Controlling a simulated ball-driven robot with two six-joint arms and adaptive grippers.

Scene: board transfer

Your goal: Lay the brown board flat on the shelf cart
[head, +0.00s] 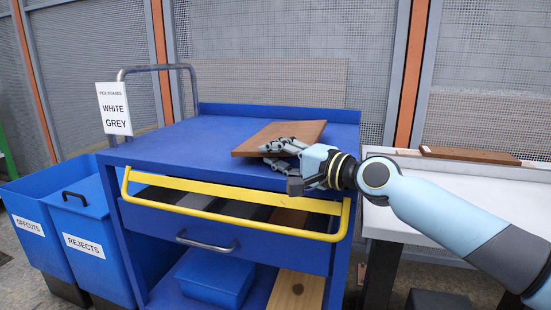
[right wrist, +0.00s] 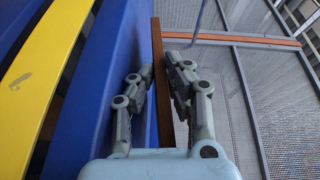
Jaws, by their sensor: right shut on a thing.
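The brown board (head: 283,137) is level, or nearly so, over the blue top of the shelf cart (head: 190,140), right of its middle. I cannot tell whether it rests on the top or hangs just above it. My right gripper (head: 283,153) is shut on the board's near right part. In the right wrist view the board (right wrist: 158,85) shows edge-on between the fingers of my right gripper (right wrist: 160,75), with the blue cart close on its left. My left gripper is not in view.
A yellow rail (head: 235,218) runs along the cart's front. A sign (head: 114,108) reading white and grey hangs on the left handle. Blue bins (head: 85,225) stand at left. Another brown strip (head: 470,154) lies on the white table (head: 430,214) at right. The cart top's left side is clear.

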